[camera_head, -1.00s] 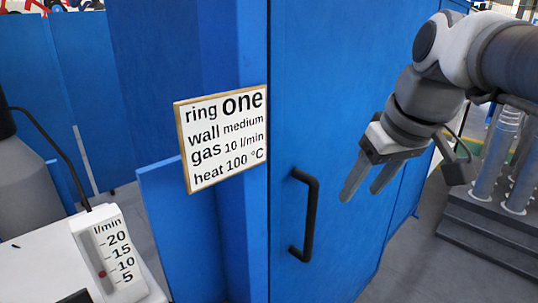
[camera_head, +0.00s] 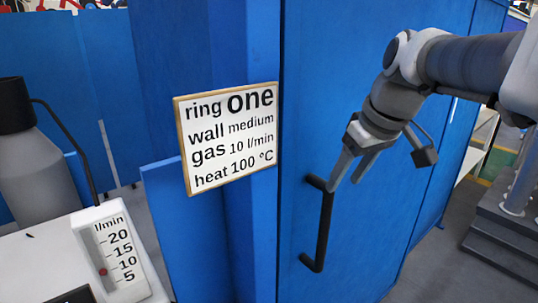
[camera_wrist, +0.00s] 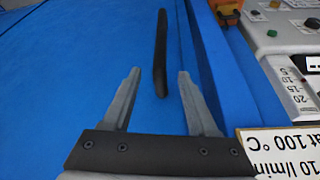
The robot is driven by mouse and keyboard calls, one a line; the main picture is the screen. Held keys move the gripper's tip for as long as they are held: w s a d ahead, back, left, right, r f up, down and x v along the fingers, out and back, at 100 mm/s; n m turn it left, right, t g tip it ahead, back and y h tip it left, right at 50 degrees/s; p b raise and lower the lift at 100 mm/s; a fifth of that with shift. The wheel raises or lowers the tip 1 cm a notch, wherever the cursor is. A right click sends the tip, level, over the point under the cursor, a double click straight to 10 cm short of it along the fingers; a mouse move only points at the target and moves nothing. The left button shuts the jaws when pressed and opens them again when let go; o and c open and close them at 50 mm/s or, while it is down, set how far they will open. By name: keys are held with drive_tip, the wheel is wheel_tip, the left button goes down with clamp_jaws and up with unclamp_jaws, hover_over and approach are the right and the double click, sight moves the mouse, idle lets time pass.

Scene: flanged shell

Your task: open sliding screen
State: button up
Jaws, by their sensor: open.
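The sliding screen (camera_head: 350,225) is a tall blue panel, standing against a blue post with a narrow dark seam between them. Its black bar handle (camera_head: 323,232) is upright near the screen's left edge; it also shows in the wrist view (camera_wrist: 161,60), ahead of and between the fingers. My gripper (camera_head: 343,183) is open and empty at the upper end of the handle. In the head view a fingertip overlaps the handle's top; I cannot tell whether they touch. In the wrist view the fingertips (camera_wrist: 159,75) lie either side of the handle's near end.
A sign (camera_head: 229,137) reading ring one, wall medium, gas 10 l/min, heat 100 °C is on the post. A white table with a flow gauge (camera_head: 118,252) and a grey cylinder stands at left. Grey steps (camera_head: 510,235) are at right.

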sight(327, 208)
drive_tip(key=x, duration=1.1)
drive_tip(key=shift+w+a+f+b, duration=0.1)
drive_tip(key=shift+w+b, duration=0.05)
drive_tip(key=shift+b, duration=0.25)
clamp_jaws()
idle(0.7)
